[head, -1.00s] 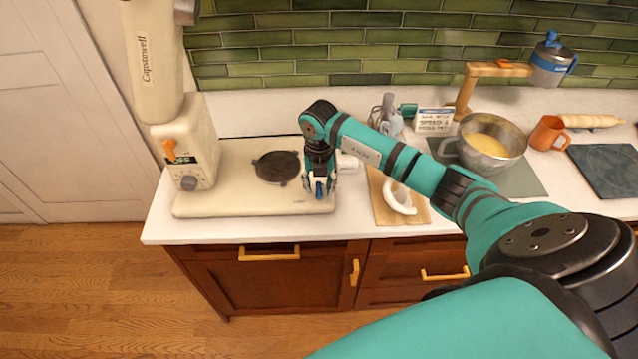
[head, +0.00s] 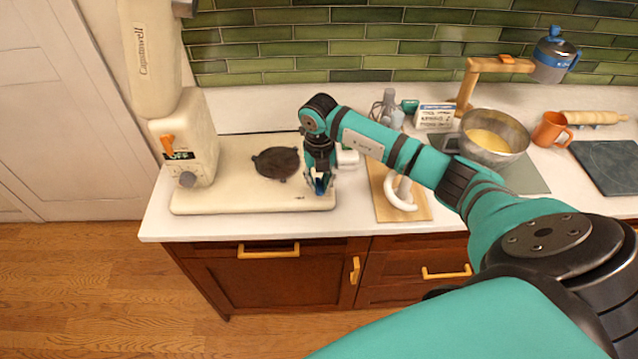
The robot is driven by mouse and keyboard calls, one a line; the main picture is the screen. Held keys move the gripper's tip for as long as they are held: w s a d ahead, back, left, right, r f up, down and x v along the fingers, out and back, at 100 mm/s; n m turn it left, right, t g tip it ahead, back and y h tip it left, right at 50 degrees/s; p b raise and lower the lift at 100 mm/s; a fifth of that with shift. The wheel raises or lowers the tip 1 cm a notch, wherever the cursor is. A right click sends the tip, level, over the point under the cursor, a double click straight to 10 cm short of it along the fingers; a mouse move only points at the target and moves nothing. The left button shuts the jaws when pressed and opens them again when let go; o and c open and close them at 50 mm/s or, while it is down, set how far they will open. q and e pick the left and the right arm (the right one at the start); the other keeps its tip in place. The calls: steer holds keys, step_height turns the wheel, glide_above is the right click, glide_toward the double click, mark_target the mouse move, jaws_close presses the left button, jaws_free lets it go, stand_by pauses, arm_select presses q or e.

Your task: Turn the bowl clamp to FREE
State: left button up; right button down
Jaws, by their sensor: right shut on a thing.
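The cream stand mixer (head: 190,150) stands at the left of the counter, with its long base plate (head: 235,200) reaching right. A dark round bowl seat (head: 277,162) lies bare on the base. My right gripper (head: 319,188) points down at the right end of the base. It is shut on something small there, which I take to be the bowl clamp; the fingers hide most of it. A little blue shows between the fingertips. A small dark marking lies on the base just left of the fingers. The clamp's setting cannot be read. My left gripper is not in view.
Right of the base are a wooden board (head: 384,210) with a white curved tool (head: 400,196), and a small sign (head: 436,116). A steel bowl (head: 508,152) with yellow contents, an orange mug (head: 550,129) and a dark slab (head: 612,165) stand farther right.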

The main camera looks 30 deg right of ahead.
mark_target(319, 184)
steer(key=n+b, duration=0.8)
steer(key=n, duration=0.1)
steer(key=shift+f+b, duration=0.2)
steer(key=shift+b, duration=0.15)
steer(key=n+b, duration=0.3)
steer(key=shift+n, duration=0.3)
steer(key=shift+r+n+b, duration=0.15)
steer(key=shift+n+b, duration=0.5)
steer(key=shift+n, duration=0.3)
steer(key=shift+r+n+b, duration=0.1)
steer(key=shift+n+b, duration=0.5)
steer(key=shift+n, duration=0.35)
steer(key=c, duration=1.3)
jaws_free()
step_height(319, 184, up, 12)
